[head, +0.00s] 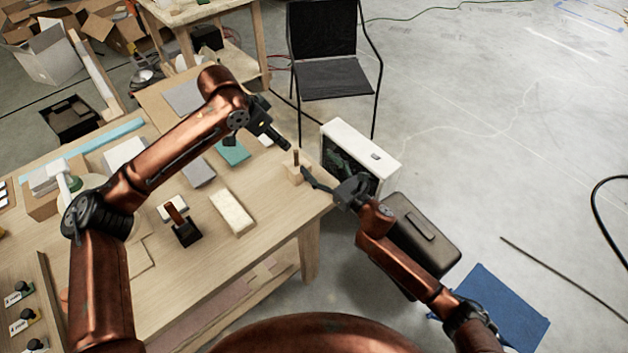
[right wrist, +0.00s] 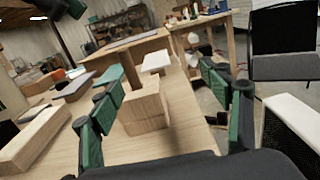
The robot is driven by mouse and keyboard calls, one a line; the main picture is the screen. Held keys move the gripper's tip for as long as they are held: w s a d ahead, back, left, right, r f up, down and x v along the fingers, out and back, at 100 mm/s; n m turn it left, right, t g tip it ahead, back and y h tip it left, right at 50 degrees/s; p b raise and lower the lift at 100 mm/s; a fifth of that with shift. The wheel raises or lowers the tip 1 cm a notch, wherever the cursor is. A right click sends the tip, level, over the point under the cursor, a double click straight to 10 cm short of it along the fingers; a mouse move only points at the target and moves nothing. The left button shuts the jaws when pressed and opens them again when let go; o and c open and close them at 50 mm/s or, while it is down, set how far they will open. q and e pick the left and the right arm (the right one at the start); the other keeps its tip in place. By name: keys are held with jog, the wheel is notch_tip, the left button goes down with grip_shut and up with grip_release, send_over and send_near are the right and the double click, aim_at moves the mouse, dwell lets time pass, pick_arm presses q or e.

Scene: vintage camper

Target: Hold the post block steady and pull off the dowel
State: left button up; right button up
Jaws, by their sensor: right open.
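The wooden post block (head: 293,173) stands near the table's right corner, with a thin brown dowel (head: 296,158) upright on top. In the head view my right gripper (head: 306,178) is at the block's right side. My left gripper (head: 285,145) is above and left of the dowel, apart from it; its finger opening is unclear. Part of it also shows at the top left of the right wrist view (right wrist: 68,6).
The wooden table (head: 262,212) also holds a pale slab (head: 232,213), a dark stand with a brown piece (head: 184,228) and a teal pad (head: 233,151). A white case (head: 372,146) and a dark box (head: 422,235) stand beyond the table's right edge.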

aim_at(298, 165)
jog(key=s, duration=0.1)
jog(key=s+a+f, duration=0.2)
jog(key=s, duration=0.1)
jog(key=shift+f, duration=0.25)
jog(key=shift+a, duration=0.2)
jog(key=x, duration=0.7)
jog(key=shift+a+f, duration=0.1)
jog(key=shift+f, duration=0.05)
jog(key=shift+c, duration=0.3)
jog(key=c, duration=1.2)
pick_arm(q)
jog(key=shift+w+d+f+n+y, duration=0.1)
jog(key=shift+d+f+n+y, duration=0.2)
jog(key=shift+d+n, duration=0.2)
jog(key=shift+c, duration=0.3)
pick_arm(e)
jog(key=shift+c, duration=0.5)
pick_arm(q)
jog(key=shift+w+d+f+n+g+y, duration=0.15)
jog(key=shift+w+d+f+n+y, duration=0.55)
jog(key=shift+f, duration=0.85)
jog(key=shift+w+d+f+n+g+y, duration=0.2)
jog(key=shift+d+f+n, duration=0.25)
jog(key=shift+f+n, duration=0.8)
jog(key=shift+w+d+f+n+g+y, duration=0.1)
jog(key=shift+w+d+f+n+y, duration=0.35)
jog(key=shift+f, duration=1.35)
